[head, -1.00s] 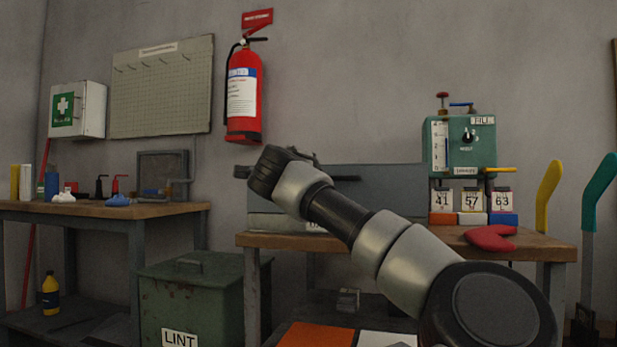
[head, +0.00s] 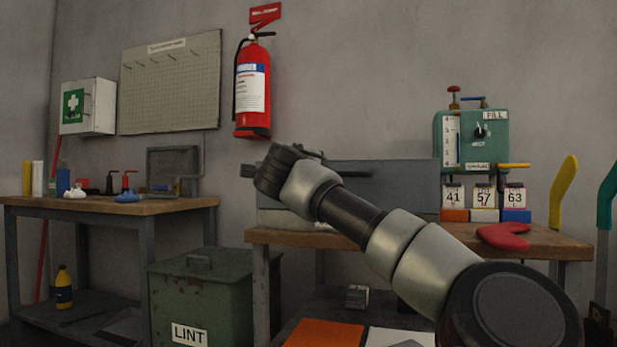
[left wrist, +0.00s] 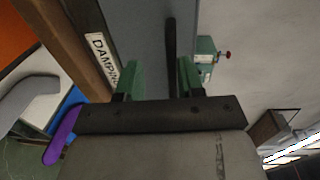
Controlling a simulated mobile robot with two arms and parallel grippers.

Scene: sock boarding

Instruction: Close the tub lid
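A grey tub (head: 275,217) stands at the left of the right-hand bench. A darker grey panel, apparently its lid (head: 408,185), rises above the front wall, with a dark bar (head: 350,170) along it. An arm of mine crosses in front and hides much of the tub; its gripper is hidden behind the wrist in the head view. In the left wrist view, my left gripper (left wrist: 158,80) has its green fingers apart. The dark bar (left wrist: 171,45) shows between and beyond them; contact cannot be told. The tub's label (left wrist: 103,60) is left of the fingers. My right gripper is not seen.
A green machine (head: 478,140), numbered blocks (head: 483,205) and a red form (head: 503,237) are right on the bench (head: 560,246). A green lint bin (head: 215,295) stands below left. A fire extinguisher (head: 252,95) hangs above. The wall above the panel is bare.

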